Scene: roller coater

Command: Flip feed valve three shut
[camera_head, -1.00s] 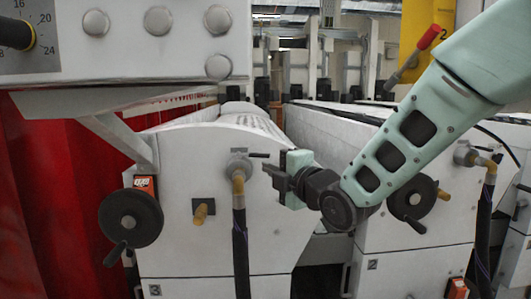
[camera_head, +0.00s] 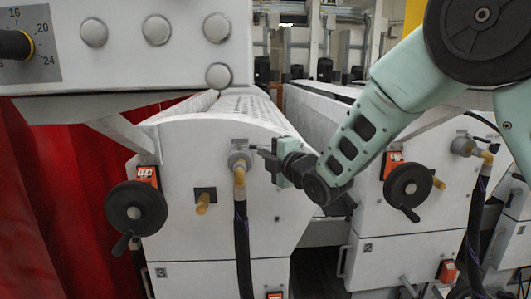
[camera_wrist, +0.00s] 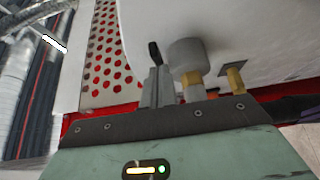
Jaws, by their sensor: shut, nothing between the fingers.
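A grey feed valve (camera_head: 239,160) with a brass elbow and a dark hose sits on the white front of the nearer left machine unit. I cannot read its number. Its short dark lever, partly hidden by my gripper in the head view, shows as a black upright tip in the wrist view (camera_wrist: 155,52). My gripper (camera_head: 266,157) is shut and empty, just right of the valve body. In the wrist view its fingers (camera_wrist: 156,85) are close to the lever; contact cannot be told. A similar valve (camera_head: 463,146) is on the right unit.
Another handwheel (camera_head: 408,186) is right of my arm. A grey control panel (camera_head: 125,50) overhangs the upper left. A gap separates the two units.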

